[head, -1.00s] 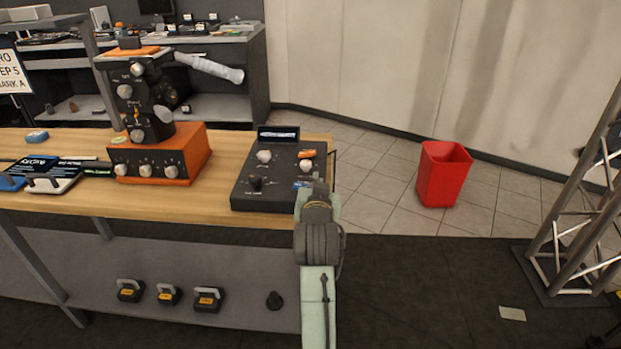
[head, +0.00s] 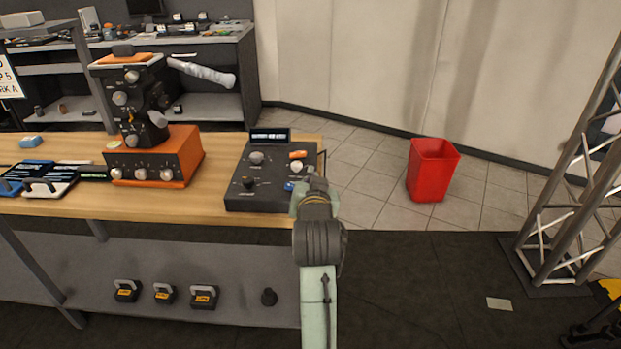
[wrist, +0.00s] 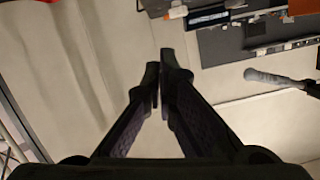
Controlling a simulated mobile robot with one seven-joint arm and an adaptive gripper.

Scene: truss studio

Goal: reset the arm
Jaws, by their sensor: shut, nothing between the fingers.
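My arm rises from the bottom edge of the head view, right of the middle. Its far end (head: 312,195) reaches the right side of the wooden workbench (head: 205,206), close to the black control box (head: 262,203). I cannot make out the fingers in the head view. In the wrist view my gripper (wrist: 160,75) shows two dark fingers with their tips together, shut and empty. The wall and the dark shelf unit (wrist: 240,42) appear tipped over beyond the fingers.
An orange-based device (head: 185,150) with a grey handle stands on the bench. Several small weights (head: 204,297) sit on the lower shelf. A red bin (head: 432,172) stands on the tiles to the right. A metal truss (head: 570,205) rises at the far right. Dark floor right of the arm looks mostly clear.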

